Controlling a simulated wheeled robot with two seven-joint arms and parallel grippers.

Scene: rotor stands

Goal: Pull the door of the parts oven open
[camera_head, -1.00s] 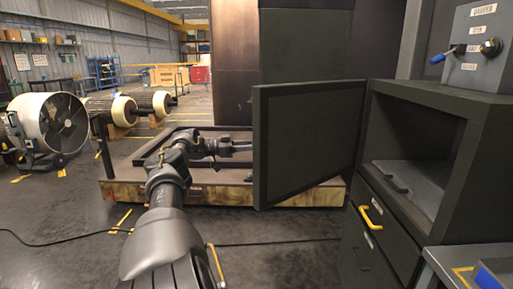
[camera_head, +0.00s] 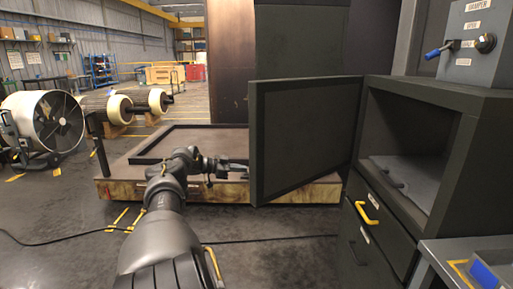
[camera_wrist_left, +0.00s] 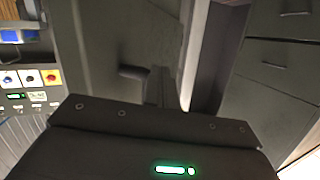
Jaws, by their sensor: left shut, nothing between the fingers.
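The parts oven (camera_head: 430,150) stands at the right with its dark door (camera_head: 305,140) swung wide open to the left. The door's recessed inner face shows, and the oven chamber is exposed with a grey plate (camera_head: 400,178) inside. My left gripper (camera_head: 240,163) is shut and empty at the door's free left edge. Its tips seem partly hidden behind the door, so contact is unclear. In the left wrist view, the narrow fingers (camera_wrist_left: 155,88) are beside a dark handle-like bar (camera_wrist_left: 132,72). My right gripper is not in view.
A drawer with a yellow handle (camera_head: 368,212) is below the chamber. A control box (camera_head: 470,45) with a blue-handled lever sits on top. A low platform (camera_head: 130,190) stands behind my left arm. A fan (camera_head: 45,125) is at far left. A cable crosses the floor.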

